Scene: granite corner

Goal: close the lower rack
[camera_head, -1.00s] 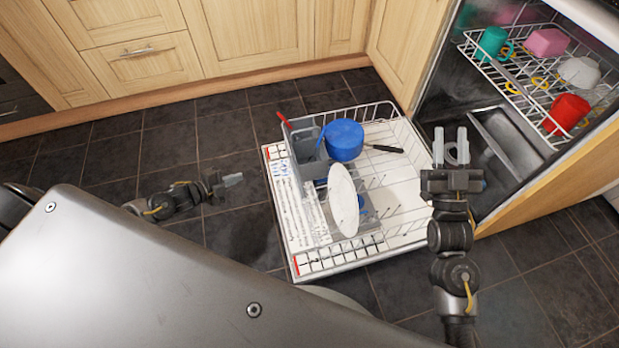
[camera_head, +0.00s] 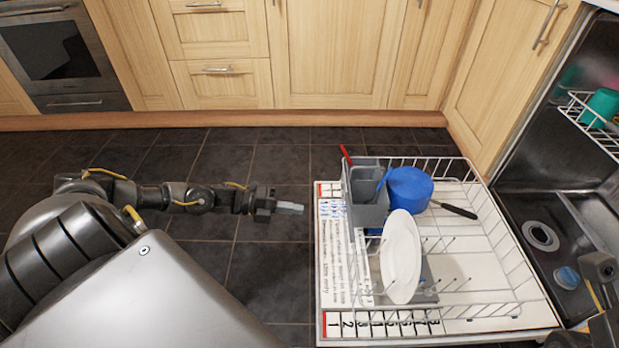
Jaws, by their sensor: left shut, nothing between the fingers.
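The lower rack (camera_head: 508,262) is a white wire basket pulled out over the lowered dishwasher door (camera_head: 338,300), to the left of the open tub (camera_head: 560,205). It holds a grey cutlery basket (camera_head: 368,212), a blue pan (camera_head: 408,190) with a black handle and an upright white plate (camera_head: 400,258). My left gripper (camera_head: 290,208) is shut and empty, above the floor a little left of the rack and door, touching neither. Part of my right arm shows at the lower right edge near the tub; its fingers are not visible.
The upper rack (camera_head: 590,125) with a green cup (camera_head: 602,105) shows at the right edge. Wooden cabinets (camera_head: 340,60) line the back, with an oven (camera_head: 60,50) at far left. Dark tiled floor (camera_head: 270,165) is clear left of the door.

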